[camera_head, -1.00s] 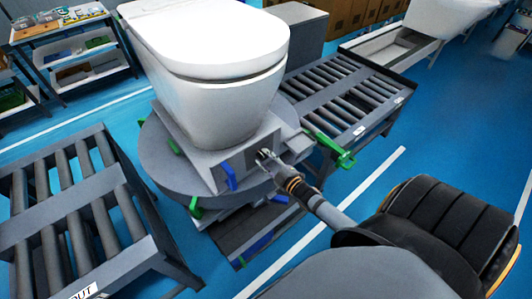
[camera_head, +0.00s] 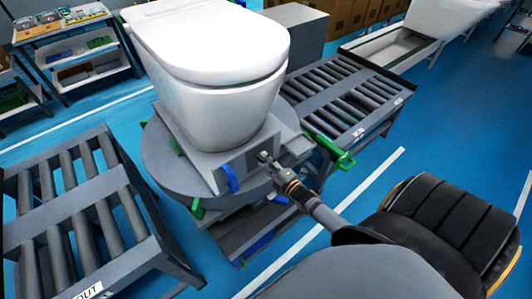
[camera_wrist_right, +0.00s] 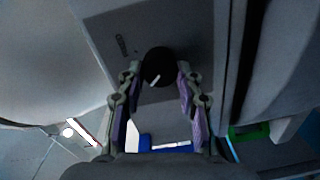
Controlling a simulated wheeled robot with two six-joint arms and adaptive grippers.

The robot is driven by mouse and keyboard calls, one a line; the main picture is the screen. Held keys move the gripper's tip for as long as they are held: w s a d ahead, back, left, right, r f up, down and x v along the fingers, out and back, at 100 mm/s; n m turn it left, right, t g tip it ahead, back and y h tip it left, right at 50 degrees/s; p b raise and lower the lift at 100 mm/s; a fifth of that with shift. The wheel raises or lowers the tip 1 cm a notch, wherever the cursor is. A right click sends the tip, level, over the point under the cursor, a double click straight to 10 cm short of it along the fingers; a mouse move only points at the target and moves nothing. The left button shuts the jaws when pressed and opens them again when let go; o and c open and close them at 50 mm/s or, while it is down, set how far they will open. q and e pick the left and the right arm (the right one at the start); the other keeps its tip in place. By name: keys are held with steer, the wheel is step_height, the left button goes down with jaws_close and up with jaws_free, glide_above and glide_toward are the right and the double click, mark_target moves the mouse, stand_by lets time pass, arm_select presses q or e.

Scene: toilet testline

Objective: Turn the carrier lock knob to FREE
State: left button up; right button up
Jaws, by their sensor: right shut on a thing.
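A white toilet stands on a grey carrier block (camera_head: 205,170) on the round turntable. The carrier lock knob (camera_wrist_right: 157,65) is small, round and black with a white pointer mark, on the block's grey face in the right wrist view. The pointer slants down and to the left. Small markings sit left of the knob, too blurred to read. My right gripper (camera_head: 265,158) reaches the block's front face from the lower right. In the right wrist view its two fingers (camera_wrist_right: 160,78) are on either side of the knob, shut on it. My left gripper is out of view.
A blue lever (camera_head: 231,178) sits on the block left of my right gripper. Green levers (camera_head: 343,160) stick out at the turntable's edge. Roller conveyors stand at the left (camera_head: 85,215) and behind right (camera_head: 345,95). Blue floor is open at the right.

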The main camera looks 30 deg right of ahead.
steer(key=o, duration=1.1)
steer(key=shift+o, duration=0.2)
steer(key=s+d, duration=0.1)
steer(key=s, duration=1.1)
steer(key=shift+r, duration=0.25)
